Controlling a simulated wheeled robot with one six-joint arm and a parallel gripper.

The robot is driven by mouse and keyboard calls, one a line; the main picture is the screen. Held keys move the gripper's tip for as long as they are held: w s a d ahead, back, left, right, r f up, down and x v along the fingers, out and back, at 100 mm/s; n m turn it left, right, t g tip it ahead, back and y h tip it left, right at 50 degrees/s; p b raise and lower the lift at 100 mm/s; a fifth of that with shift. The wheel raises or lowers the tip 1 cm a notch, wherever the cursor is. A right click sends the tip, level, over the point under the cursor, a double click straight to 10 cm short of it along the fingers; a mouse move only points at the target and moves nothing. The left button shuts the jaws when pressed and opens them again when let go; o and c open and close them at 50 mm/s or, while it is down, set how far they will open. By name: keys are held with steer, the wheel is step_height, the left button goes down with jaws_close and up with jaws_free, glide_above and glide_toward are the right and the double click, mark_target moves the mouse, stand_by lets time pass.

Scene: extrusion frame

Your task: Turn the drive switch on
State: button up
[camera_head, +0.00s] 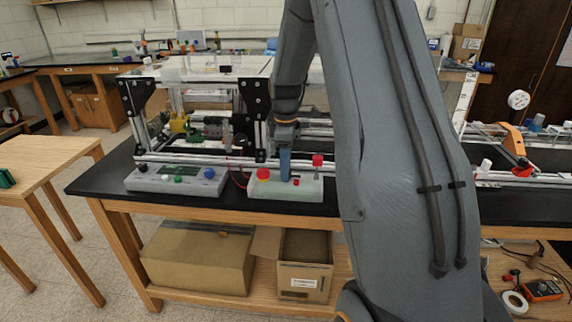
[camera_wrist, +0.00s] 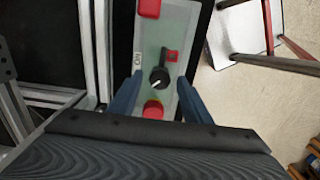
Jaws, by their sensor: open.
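The pale control box (camera_head: 309,190) sits at the bench's front edge, and its green-grey face (camera_wrist: 178,25) fills the middle of the wrist view. A black rotary switch (camera_wrist: 159,78) with a white mark pointing to the lower left is on this face. A printed "ON" label (camera_wrist: 138,58) is at its upper left. I cannot read any drive label. My gripper (camera_head: 285,166) is over the box, pointing down. In the wrist view its blue fingers (camera_wrist: 160,76) are open, one on each side of the black switch. Whether they touch it cannot be told.
On the box are a large red button (camera_wrist: 149,8), a small red square (camera_wrist: 172,56) and a round red button (camera_wrist: 153,109). A second grey control panel (camera_head: 150,183) stands to the left. The aluminium extrusion frame (camera_head: 205,158) runs just behind. Cardboard boxes (camera_head: 200,258) are below.

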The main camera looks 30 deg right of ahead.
steer(key=c, duration=1)
steer(key=shift+c, duration=0.2)
steer(key=shift+m, duration=0.3)
steer(key=m, duration=0.3)
steer(key=shift+m, duration=0.3)
steer(key=m, duration=0.4)
steer(key=shift+w+m, duration=0.1)
steer(key=shift+m, duration=0.2)
steer(key=m, duration=0.4)
steer(key=shift+m, duration=0.3)
steer(key=shift+d+r+m+b, duration=0.1)
steer(key=shift+m+b, duration=0.3)
steer(key=shift+m, duration=1.8)
